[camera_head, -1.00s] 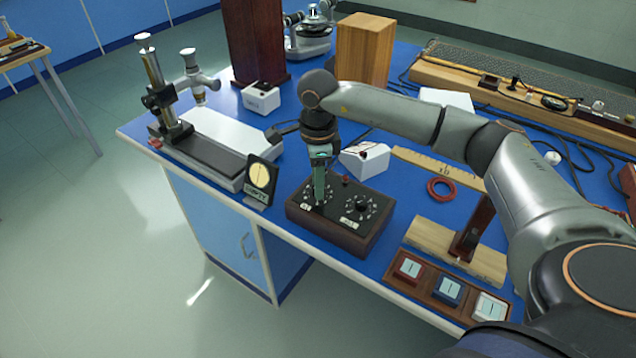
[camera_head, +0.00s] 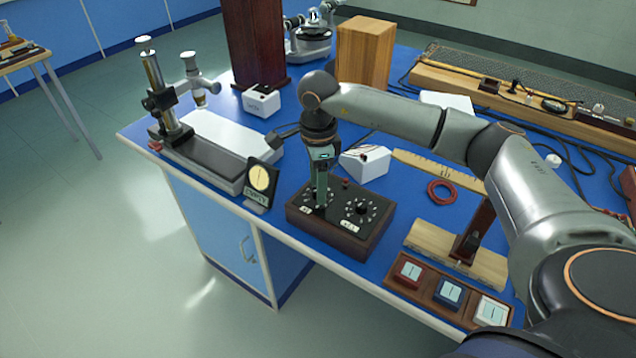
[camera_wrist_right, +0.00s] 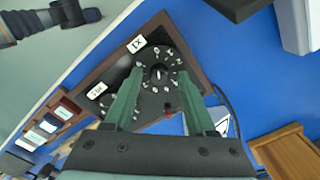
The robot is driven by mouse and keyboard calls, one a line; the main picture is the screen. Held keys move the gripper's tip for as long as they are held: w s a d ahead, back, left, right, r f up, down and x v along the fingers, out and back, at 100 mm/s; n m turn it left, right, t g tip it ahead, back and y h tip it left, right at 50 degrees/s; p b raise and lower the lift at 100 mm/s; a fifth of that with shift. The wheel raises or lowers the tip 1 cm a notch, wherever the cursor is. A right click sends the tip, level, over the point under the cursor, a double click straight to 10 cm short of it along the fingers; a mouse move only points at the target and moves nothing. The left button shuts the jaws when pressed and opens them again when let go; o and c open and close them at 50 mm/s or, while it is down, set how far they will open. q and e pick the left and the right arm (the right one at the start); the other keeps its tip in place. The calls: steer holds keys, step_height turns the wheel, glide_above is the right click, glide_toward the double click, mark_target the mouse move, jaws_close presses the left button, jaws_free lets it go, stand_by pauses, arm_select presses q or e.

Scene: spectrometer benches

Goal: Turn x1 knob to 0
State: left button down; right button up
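A dark box with a wooden rim (camera_head: 368,238) stands near the bench's front edge, with two round black dials on its top. The x1 knob (camera_wrist_right: 156,74) shows in the wrist view beside a white X1 label (camera_wrist_right: 136,44), ringed by white marks too small to read. My right gripper (camera_head: 320,203) points straight down over the left dial in the head view. In the wrist view its green fingers (camera_wrist_right: 159,77) are apart, with the knob between the tips; I cannot tell whether they touch it. The second dial (camera_head: 362,211) is clear. My left gripper is out of view.
A round-faced meter (camera_head: 261,179) stands just left of the box. A white box (camera_head: 366,163) is behind it. A wooden stand (camera_head: 440,248) and a tray of small blocks (camera_head: 427,292) are to the right. A red ring (camera_head: 441,192) lies flat.

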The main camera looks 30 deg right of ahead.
steer(key=shift+o, duration=0.2)
steer(key=shift+r, duration=0.1)
step_height(320, 180, up, 12)
steer(key=shift+r, duration=0.15)
stand_by(0.7)
